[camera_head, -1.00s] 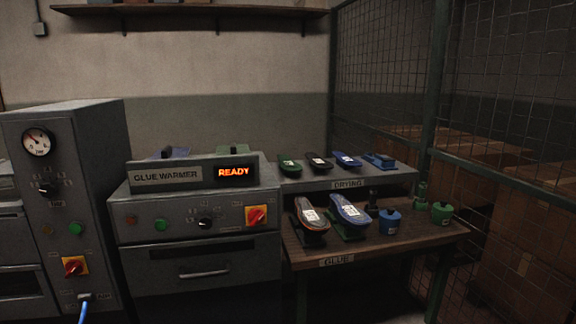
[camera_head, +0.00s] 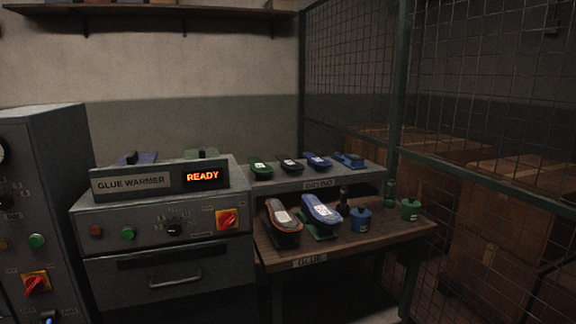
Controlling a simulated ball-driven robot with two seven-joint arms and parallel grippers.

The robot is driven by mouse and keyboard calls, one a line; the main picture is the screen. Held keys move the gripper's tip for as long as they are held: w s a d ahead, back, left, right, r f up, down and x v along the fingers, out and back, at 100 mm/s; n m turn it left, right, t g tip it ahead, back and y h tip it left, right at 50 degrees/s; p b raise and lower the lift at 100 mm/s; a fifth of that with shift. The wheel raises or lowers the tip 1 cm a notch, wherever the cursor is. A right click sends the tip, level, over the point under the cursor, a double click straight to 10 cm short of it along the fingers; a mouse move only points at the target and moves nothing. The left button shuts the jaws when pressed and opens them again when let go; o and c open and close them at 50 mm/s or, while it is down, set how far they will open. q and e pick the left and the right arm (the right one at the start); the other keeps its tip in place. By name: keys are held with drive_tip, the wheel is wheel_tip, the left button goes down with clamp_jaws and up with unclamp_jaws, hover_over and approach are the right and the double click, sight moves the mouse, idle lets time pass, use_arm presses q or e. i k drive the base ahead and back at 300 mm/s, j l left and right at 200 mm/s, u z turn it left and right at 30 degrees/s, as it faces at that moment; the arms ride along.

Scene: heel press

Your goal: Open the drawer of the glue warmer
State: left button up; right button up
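The glue warmer (camera_head: 150,222) is a grey cabinet left of centre. Its label plate (camera_head: 131,183) reads GLUE WARMER and its display (camera_head: 202,176) reads READY in orange. Below the knob panel is the drawer front (camera_head: 215,276), with a curved bar handle (camera_head: 176,279). The drawer looks closed, its front flush with the cabinet. A dark slot runs above the handle. Neither of my grippers is in view.
A wooden GLUE table (camera_head: 400,235) stands right of the warmer, carrying shoe soles and blue and green pots. Behind it is a grey DRYING shelf (camera_head: 345,178) with several items. A control cabinet (camera_head: 62,160) stands left. A mesh fence (camera_head: 480,110) closes the right side.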

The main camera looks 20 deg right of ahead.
sight(122, 280)
drive_tip(key=i+l, duration=0.65)
drive_tip(key=i+j+u, duration=0.05)
drive_tip(key=i, duration=0.05)
